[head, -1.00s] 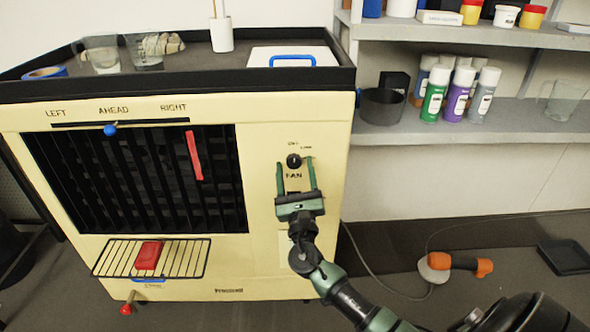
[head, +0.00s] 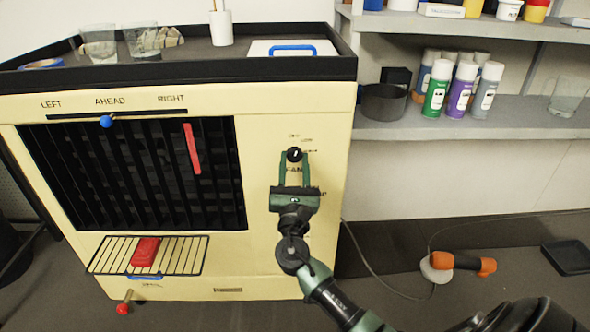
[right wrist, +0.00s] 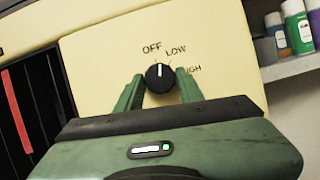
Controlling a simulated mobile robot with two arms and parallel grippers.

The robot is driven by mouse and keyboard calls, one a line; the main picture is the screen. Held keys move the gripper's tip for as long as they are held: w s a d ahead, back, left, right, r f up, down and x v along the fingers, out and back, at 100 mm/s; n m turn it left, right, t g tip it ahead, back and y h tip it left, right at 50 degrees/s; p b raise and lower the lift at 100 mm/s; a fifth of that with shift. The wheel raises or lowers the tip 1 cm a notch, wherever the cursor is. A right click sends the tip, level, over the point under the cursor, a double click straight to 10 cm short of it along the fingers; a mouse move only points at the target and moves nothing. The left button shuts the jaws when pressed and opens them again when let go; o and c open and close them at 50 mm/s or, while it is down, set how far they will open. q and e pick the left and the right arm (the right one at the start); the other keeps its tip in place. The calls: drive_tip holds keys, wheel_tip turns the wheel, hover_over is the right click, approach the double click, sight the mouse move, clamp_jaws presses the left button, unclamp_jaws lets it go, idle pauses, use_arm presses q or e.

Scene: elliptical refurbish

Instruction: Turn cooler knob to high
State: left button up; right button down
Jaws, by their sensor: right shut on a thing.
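The cream cooler (head: 262,270) stands in front of me with a black round fan knob (head: 294,154) on its right front panel. The knob also shows in the right wrist view (right wrist: 159,77), with OFF, LOW and a partly hidden HIGH printed around it. Its white mark points roughly up in that view, between OFF and LOW. My right gripper (head: 294,158) has its two green fingers on either side of the knob and is shut on it. Its fingers (right wrist: 159,84) partly cover the HIGH label. My left gripper is in no view.
A wire rack (head: 112,254) with a red block (head: 145,251) juts from the cooler's front, left of my arm. Shelves with spray cans (head: 437,88) and a dark pot (head: 384,103) stand to the right. A cable runs over the floor near an orange-handled tool (head: 475,264).

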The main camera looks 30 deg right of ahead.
drive_tip(key=m+g+h+b, duration=0.1)
drive_tip(key=m, duration=0.1)
drive_tip(key=m+g+b, duration=0.1)
drive_tip(key=m, duration=0.2)
drive_tip(key=m+g+h, duration=0.1)
drive_tip(key=m, duration=0.2)
drive_tip(key=shift+w+a+h+b, duration=0.2)
drive_tip(key=shift+h+b, duration=0.1)
drive_tip(key=shift+b, duration=0.1)
drive_tip(key=shift+m+g, duration=0.4)
drive_tip(key=shift+m, duration=0.2)
drive_tip(key=m, duration=0.1)
drive_tip(key=m+g, duration=0.1)
drive_tip(key=m, duration=0.1)
drive_tip(key=shift+a+r+g+h, duration=0.1)
drive_tip(key=shift+r+g+h, duration=0.05)
drive_tip(key=shift+g+h, duration=0.15)
drive_tip(key=m+g, duration=0.1)
drive_tip(key=m, duration=0.3)
drive_tip(key=shift+r, duration=0.15)
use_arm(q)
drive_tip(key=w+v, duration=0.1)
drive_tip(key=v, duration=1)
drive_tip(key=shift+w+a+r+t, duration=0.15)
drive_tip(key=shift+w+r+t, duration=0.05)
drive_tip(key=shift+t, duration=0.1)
use_arm(e)
drive_tip(key=shift+m+g, duration=0.5)
drive_tip(key=shift+m, duration=0.4)
